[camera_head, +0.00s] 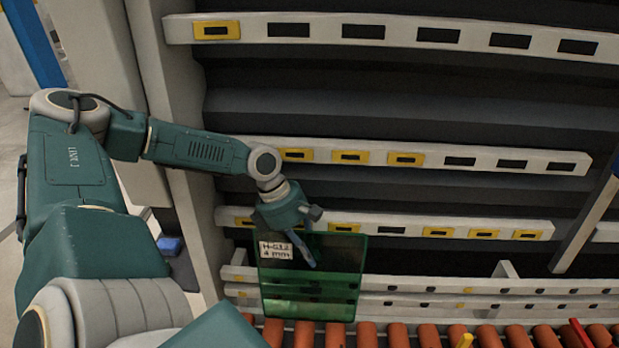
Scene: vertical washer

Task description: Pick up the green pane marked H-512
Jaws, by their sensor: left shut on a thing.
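The green pane (335,285) is see-through and stands nearly upright in the lower middle. A white label at its upper left appears to read H-512, 4 mm, though the print is a little blurred. My left gripper (308,258) is shut on the pane near its top edge, with a finger lying across the front face. The pane's lower edge is close to the orange rollers; I cannot tell whether it touches them. My right gripper is not in view.
Orange rollers (366,335) run along the bottom. Behind the pane are pale horizontal rails (430,305) with dark and yellow slots. A slanted pale post (585,225) stands at the right. A blue object (169,245) is at the left.

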